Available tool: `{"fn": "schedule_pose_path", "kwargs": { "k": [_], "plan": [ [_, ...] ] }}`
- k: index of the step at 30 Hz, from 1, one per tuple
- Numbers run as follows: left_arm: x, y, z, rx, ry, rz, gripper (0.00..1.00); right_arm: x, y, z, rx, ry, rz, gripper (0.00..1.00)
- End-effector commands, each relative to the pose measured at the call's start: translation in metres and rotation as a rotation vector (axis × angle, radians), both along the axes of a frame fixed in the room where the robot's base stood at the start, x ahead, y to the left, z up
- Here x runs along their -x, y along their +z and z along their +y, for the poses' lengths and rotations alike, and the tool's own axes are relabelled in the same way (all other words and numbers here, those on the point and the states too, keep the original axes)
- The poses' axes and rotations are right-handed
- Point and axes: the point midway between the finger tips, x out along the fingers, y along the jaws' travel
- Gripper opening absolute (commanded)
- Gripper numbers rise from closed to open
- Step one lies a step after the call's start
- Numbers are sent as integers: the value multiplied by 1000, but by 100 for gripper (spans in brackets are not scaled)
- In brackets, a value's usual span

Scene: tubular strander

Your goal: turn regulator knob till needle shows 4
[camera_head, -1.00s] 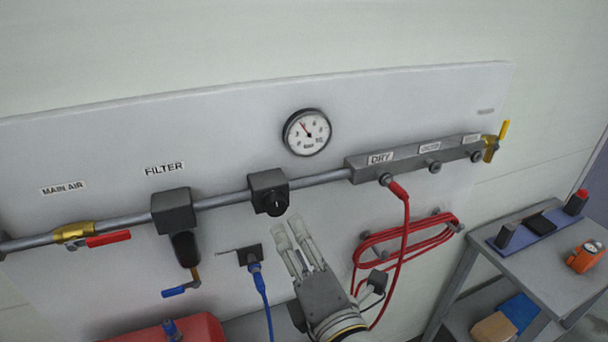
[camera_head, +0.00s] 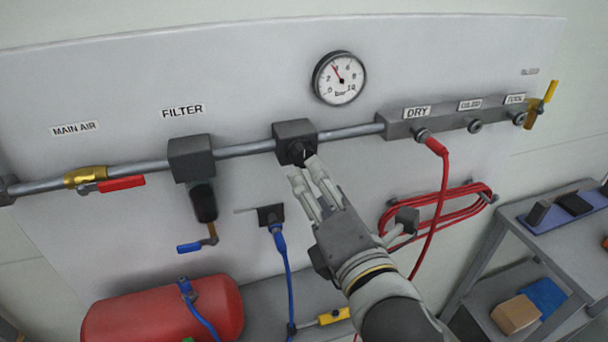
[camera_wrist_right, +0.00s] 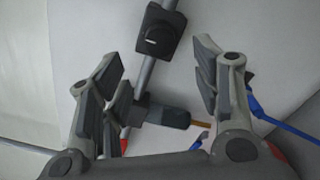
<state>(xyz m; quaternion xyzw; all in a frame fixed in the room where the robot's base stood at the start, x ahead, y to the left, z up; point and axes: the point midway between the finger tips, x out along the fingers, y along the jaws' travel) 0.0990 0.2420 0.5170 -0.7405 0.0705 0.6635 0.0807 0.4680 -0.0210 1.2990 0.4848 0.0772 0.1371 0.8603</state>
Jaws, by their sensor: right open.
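The regulator (camera_head: 294,131) is a dark block on the grey pipe, with a round black knob (camera_head: 298,151) at its lower front. The knob also shows at the top of the right wrist view (camera_wrist_right: 157,39), with a small light mark. The white gauge (camera_head: 339,78) hangs above right of it; its red needle points up and left, close to the 4, though the exact reading is too small to tell. My right gripper (camera_head: 307,171) is open just below the knob, fingertips close to it; contact cannot be told. In the right wrist view nothing is between its fingers (camera_wrist_right: 160,78). My left gripper is out of view.
The filter (camera_head: 193,160) is left of the regulator. A black fitting with a blue hose (camera_head: 271,215) sits below it. A red coiled hose (camera_head: 437,216) hangs right of my right gripper. A red tank (camera_head: 165,308) and a grey cart (camera_head: 535,240) stand lower down.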

Motion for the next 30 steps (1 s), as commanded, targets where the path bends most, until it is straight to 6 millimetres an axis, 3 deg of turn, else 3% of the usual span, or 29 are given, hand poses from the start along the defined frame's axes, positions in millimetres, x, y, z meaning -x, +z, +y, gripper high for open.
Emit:
{"fn": "schedule_pose_path", "kwargs": {
  "k": [6,12,26,30],
  "plan": [
    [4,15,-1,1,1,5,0,-41,3,13,2,-4,2,58],
    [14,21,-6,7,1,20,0,-66,2,21,0,-3,2,58],
    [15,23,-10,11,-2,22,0,-77,0,25,-2,-1,1,58],
    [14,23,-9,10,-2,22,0,-77,0,25,-1,-1,1,42]
  ]
}}
